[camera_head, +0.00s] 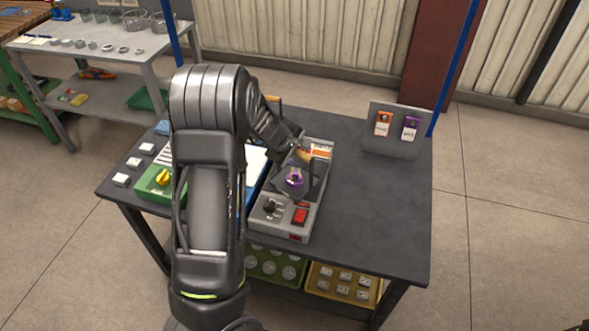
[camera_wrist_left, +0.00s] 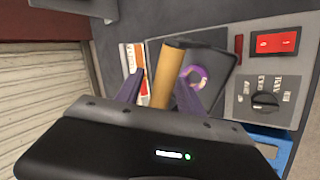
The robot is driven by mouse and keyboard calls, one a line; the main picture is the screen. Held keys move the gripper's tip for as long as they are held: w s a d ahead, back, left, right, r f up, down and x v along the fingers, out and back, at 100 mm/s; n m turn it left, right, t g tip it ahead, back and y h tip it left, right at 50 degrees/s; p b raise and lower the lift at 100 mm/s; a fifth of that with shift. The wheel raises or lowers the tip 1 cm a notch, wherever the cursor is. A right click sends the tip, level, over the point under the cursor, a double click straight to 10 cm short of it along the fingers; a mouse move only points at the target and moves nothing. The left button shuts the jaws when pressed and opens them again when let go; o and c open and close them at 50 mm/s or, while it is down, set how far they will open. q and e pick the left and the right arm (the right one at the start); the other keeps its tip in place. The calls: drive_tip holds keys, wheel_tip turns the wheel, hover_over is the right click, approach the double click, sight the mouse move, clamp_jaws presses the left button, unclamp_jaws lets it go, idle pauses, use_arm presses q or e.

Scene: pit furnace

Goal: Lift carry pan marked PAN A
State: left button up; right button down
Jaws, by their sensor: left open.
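The carry pan (camera_head: 293,187) is a dark, shallow pan with a tan handle. It sits on a grey bench unit (camera_head: 271,230) and holds a purple ring-shaped piece (camera_head: 294,177). In the left wrist view the pan (camera_wrist_left: 216,66) lies behind my fingers, and its tan handle (camera_wrist_left: 167,75) rises between them. My left gripper (camera_wrist_left: 162,85) is open, one finger on each side of the handle; I cannot tell whether they touch it. In the head view my left gripper (camera_head: 304,163) is at the far side of the unit, partly hidden by my arm. I cannot read PAN A.
The unit has a red switch (camera_wrist_left: 276,42) and a black dial (camera_wrist_left: 265,101). A stand with two tagged items (camera_head: 395,128) is at the table's back right. A green tray (camera_head: 153,186) lies at the left. The table's right side (camera_head: 375,205) is clear.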

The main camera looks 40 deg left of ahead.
idle(0.3)
use_arm(q)
clamp_jaws()
idle(0.3)
drive_tip(key=shift+r, duration=0.1)
idle(0.9)
